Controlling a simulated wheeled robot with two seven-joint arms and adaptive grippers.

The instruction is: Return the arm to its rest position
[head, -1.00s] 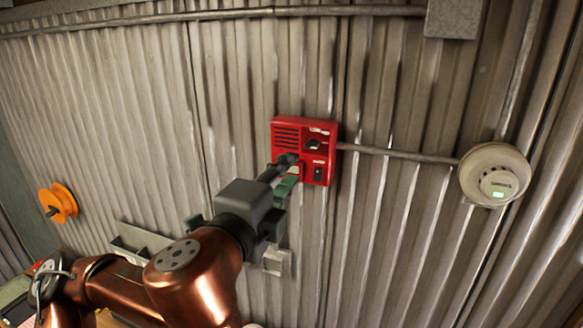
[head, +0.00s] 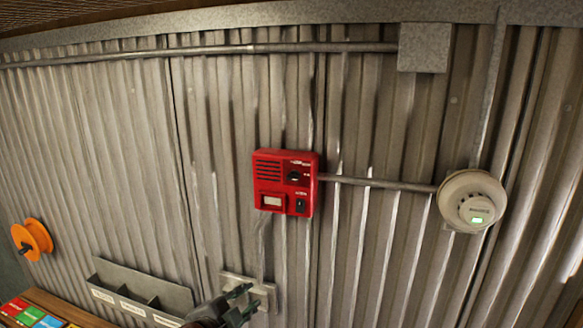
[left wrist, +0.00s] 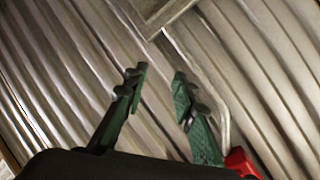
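My left gripper (head: 240,301) is low in the head view, below the red wall box (head: 286,183) and clear of it. In the left wrist view its two green-padded fingers (left wrist: 160,92) stand apart with nothing between them, with the corrugated wall beyond. Part of the red box (left wrist: 241,163) shows at the lower right of that view. Most of my left arm is out of the head view. My right gripper is not in view.
A labelled grey tray (head: 179,297) and a pale wall bracket (head: 262,290) are near the left gripper. A round detector (head: 471,201) is on the right, an orange reel (head: 32,239) at far left. Coloured cards (head: 31,315) lie on a wooden surface at lower left.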

